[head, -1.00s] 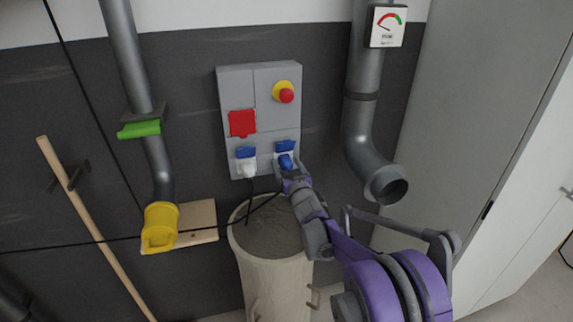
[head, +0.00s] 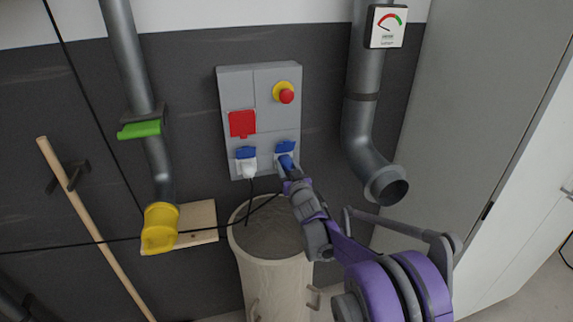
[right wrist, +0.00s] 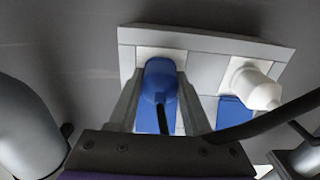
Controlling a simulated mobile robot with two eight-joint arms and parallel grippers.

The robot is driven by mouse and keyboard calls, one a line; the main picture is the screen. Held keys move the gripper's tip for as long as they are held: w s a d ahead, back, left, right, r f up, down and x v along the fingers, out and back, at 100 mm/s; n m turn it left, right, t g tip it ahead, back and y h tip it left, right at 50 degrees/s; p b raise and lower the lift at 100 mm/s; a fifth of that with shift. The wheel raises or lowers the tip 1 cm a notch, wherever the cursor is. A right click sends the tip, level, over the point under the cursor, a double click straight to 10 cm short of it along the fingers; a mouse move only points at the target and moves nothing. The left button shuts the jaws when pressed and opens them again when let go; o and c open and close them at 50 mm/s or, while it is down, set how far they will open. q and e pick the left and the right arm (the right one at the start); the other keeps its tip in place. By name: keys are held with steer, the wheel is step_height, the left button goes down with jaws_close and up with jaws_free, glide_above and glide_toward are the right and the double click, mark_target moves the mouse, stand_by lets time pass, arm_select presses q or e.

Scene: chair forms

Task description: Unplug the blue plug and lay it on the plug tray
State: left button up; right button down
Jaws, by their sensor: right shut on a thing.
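The blue plug (head: 287,163) is at the right socket, under a blue flap on the lower part of the grey wall box (head: 262,92). My right gripper (head: 290,174) is shut on it. In the right wrist view, the blue plug (right wrist: 160,78) sits between the two fingers, in front of a pale socket face, its dark cable running toward the wrist. I cannot tell how far it is in the socket. My left gripper is not in view.
A white plug (head: 248,169) is in the left socket, beside the blue one. The box carries a red cover (head: 242,123) and red button (head: 286,95). A pale bin (head: 272,262) stands below. A yellow pipe end (head: 160,230) is before the board; a grey pipe (head: 370,160) is right.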

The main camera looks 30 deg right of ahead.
steer(key=shift+s+f, duration=0.1)
steer(key=shift+s, duration=0.1)
steer(key=b+v, duration=0.1)
steer(key=v, duration=0.4)
steer(key=shift+s+a, duration=0.1)
steer(key=shift+s, duration=0.25)
stand_by(0.5)
steer(key=shift+s, duration=0.1)
steer(key=shift+b+v, duration=0.4)
steer(key=shift+v, duration=2)
